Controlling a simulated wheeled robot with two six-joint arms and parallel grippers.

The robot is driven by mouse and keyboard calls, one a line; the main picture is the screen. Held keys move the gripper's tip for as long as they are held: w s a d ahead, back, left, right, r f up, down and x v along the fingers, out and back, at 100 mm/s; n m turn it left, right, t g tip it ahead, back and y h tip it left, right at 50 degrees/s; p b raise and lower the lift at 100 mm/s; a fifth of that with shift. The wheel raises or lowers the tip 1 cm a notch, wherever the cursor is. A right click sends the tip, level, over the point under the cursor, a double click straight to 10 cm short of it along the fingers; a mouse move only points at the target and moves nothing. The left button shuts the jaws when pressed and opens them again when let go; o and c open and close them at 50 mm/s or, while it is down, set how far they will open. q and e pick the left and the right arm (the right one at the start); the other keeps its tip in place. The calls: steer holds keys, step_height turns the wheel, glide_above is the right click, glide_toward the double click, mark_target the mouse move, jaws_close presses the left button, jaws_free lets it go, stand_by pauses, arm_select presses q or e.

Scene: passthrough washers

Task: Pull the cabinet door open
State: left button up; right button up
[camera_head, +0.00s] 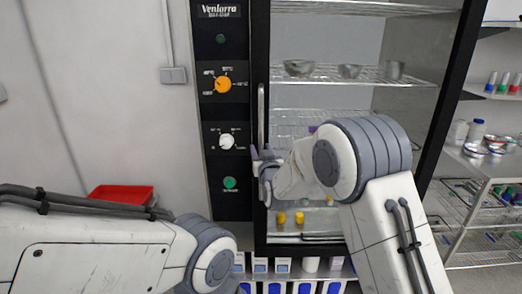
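The tall cabinet has a black frame and a glass door (320,52). A vertical bar handle (261,112) runs along the door's left edge. The door looks shut against the frame. My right gripper (264,156) is at the lower part of the handle, its fingertips close to the bar on both sides. I cannot tell whether the fingers are closed on it. My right arm crosses in front of the lower right of the door and hides part of it. My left arm comes in from the left at the bottom, and its gripper is out of view.
A black control panel (222,105) with an orange knob (222,85) and a white knob (227,141) stands left of the door. Metal bowls (299,68) and yellow items (299,218) are inside. A red tray (120,194) is at left; a wire rack (480,258) is at right.

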jaws_close()
stand_by(1.2)
